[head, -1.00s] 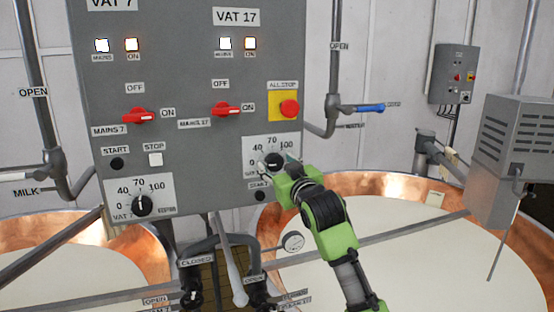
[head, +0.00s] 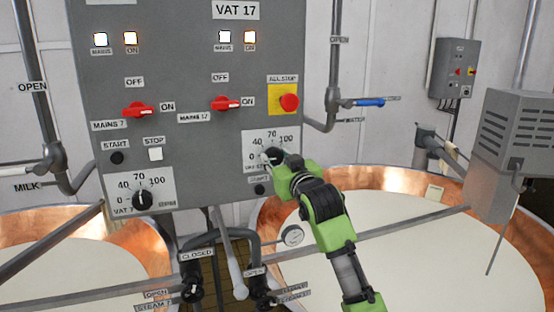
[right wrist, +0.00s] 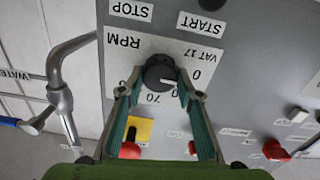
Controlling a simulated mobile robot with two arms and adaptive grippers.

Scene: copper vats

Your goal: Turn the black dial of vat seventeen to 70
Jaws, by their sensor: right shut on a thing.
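The black dial of vat 17 (head: 273,155) sits on a white scale plate at the lower right of the grey panel. The right wrist view shows the dial (right wrist: 158,72) upside down, its white mark pointing right, between 0 and about 40. My right gripper (head: 280,161) reaches it from the lower right. In the right wrist view my right gripper (right wrist: 160,78) has one finger on each side of the dial and is shut on it. The fingers partly cover the scale; 70 shows between them. My left gripper is out of view.
The yellow-backed red all-stop button (head: 289,102) and the red mains 17 switch (head: 225,104) are above the dial. Vat 7's dial (head: 142,200) is at lower left. A copper vat (head: 370,183) stands behind my arm.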

